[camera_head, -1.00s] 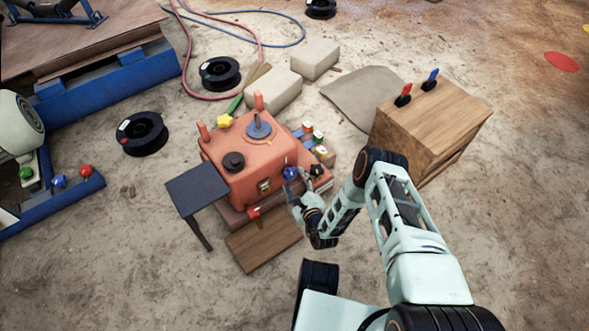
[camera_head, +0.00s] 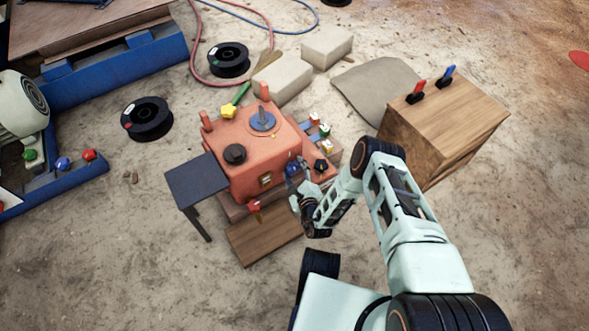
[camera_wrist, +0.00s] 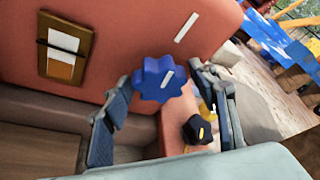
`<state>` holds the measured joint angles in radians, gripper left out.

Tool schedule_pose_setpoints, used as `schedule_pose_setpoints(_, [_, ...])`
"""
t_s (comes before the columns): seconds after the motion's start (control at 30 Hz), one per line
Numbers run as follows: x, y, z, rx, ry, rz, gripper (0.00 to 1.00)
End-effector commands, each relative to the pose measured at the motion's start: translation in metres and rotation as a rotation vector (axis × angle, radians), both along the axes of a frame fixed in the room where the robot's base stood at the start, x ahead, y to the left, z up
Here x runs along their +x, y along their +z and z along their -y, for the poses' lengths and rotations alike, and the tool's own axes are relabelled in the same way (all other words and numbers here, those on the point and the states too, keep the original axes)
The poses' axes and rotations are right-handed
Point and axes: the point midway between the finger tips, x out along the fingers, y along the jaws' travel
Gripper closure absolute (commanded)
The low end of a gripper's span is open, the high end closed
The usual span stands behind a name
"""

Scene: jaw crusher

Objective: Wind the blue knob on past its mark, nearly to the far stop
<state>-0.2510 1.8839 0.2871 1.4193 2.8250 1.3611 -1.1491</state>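The blue knob (camera_head: 292,169) is on the front of the orange crusher housing (camera_head: 262,150). In the wrist view the lobed blue knob (camera_wrist: 152,80) has a short white line on its face, tilted slightly right of vertical. A separate white mark (camera_wrist: 186,27) is on the housing, above and right of the knob. My gripper (camera_head: 303,172) is at the knob. In the wrist view its fingers (camera_wrist: 160,78) are spread, one on each side of the knob, with a gap on the left. The right fingertip looks close to the knob; I cannot tell whether it touches.
A black star knob (camera_wrist: 197,130) with a yellow mark sits below right of the blue knob. A small framed window (camera_wrist: 66,48) is left of it. A red knob (camera_head: 253,206), a dark side table (camera_head: 196,180) and a wooden cabinet (camera_head: 445,110) are near.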

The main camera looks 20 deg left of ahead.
Motion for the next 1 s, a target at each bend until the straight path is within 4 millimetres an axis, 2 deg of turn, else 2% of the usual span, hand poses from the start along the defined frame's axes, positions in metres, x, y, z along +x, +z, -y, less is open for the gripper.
schedule_pose_setpoints(0.03, [0.0001,0.0001,0.0,0.0,0.0,0.0,0.54])
schedule_pose_setpoints(0.3, [0.0002,0.0,0.0001,0.0,0.0,0.0,0.83])
schedule_pose_setpoints(0.67, [0.001,0.0006,0.0011,0.041,-0.002,-0.048,0.84])
schedule_pose_setpoints(1.0, [0.0022,0.001,0.0025,0.207,-0.005,-0.241,0.84])
